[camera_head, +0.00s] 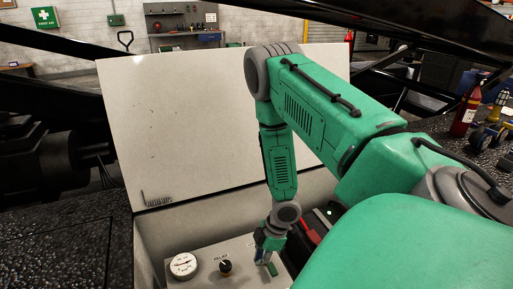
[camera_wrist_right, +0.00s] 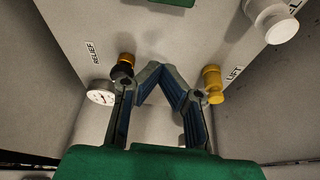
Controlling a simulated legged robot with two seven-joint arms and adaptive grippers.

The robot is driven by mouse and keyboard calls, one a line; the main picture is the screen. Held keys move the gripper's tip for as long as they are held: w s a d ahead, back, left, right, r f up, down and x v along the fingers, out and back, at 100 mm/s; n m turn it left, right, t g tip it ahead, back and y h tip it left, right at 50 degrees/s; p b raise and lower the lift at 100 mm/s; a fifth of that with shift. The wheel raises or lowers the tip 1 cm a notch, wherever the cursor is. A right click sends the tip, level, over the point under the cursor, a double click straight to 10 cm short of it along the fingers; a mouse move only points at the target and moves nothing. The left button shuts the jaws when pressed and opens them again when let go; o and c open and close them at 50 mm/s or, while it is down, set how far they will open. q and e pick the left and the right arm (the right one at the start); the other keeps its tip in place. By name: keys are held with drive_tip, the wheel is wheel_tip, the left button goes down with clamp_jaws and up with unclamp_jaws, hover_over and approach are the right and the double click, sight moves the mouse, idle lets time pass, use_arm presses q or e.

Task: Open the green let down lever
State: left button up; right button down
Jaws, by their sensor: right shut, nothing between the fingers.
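A pale control box (camera_head: 150,240) stands open, with its large lid raised. A small green piece (camera_head: 271,269), possibly the let down lever, shows on its panel just below my right gripper (camera_head: 266,250). In the wrist view a green part (camera_wrist_right: 175,2) is cut off at the top edge; I cannot tell if it is the lever. There my right gripper (camera_wrist_right: 160,70) is shut, its blue-padded fingers meeting in a peak with nothing between them. It is over the panel, between the RELIEF knob (camera_wrist_right: 124,66) and the yellow LIFT knob (camera_wrist_right: 213,85). My left gripper is not in view.
A round gauge (camera_head: 183,265) and the black RELIEF knob (camera_head: 225,267) sit left of my gripper. A white knob (camera_wrist_right: 274,20) is at the wrist view's upper right. The raised lid (camera_head: 190,120) stands behind my arm. A red bottle (camera_head: 467,108) stands at right.

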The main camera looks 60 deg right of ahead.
drive_tip(key=v, duration=0.3)
drive_tip(key=shift+d+r, duration=0.1)
drive_tip(key=shift+d, duration=0.1)
idle(0.4)
